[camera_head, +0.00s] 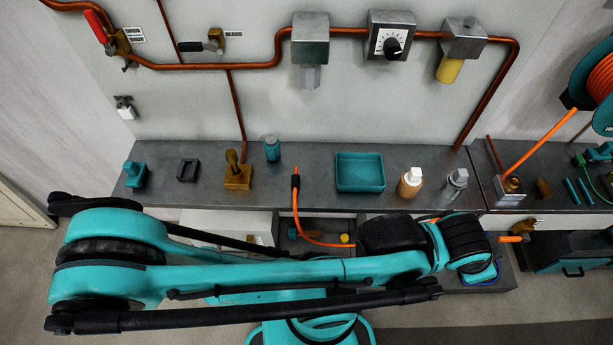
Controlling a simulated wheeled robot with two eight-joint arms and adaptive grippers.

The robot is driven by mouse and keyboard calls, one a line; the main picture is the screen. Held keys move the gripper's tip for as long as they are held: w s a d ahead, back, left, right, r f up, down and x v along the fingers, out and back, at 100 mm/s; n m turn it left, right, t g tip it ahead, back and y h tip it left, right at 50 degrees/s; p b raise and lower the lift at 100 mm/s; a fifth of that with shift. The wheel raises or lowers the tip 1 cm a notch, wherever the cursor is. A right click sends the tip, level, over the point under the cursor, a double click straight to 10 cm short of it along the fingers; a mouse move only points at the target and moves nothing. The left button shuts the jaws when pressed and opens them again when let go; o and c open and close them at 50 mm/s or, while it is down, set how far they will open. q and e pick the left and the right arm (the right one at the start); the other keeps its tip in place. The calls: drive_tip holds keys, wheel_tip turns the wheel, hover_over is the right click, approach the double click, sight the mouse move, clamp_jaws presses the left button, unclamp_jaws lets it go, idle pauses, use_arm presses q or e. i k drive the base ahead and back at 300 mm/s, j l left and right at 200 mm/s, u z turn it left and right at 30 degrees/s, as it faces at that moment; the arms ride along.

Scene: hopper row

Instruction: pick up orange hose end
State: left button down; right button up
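An orange hose (298,215) hangs in front of the grey bench, and its upright end (296,171) sticks up above a black collar or clip at the bench's front edge. The hose curves down and right until my teal arm hides it. A short orange piece (508,239) shows at a brass fitting further right; I cannot tell if it is the same hose. My teal and black arm links cross the lower picture in front of the bench. No gripper fingers can be made out, and nothing visible touches the upright hose end.
On the bench stand a brass stamp-like part (237,176), a teal bottle (272,149), a teal tray (360,186), an amber bottle (410,182) and a grey bottle (455,184). A reel (602,78) with orange hose is at right. Copper pipes run along the wall.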

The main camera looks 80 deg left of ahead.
sight(296, 178)
drive_tip(key=u, duration=2.95)
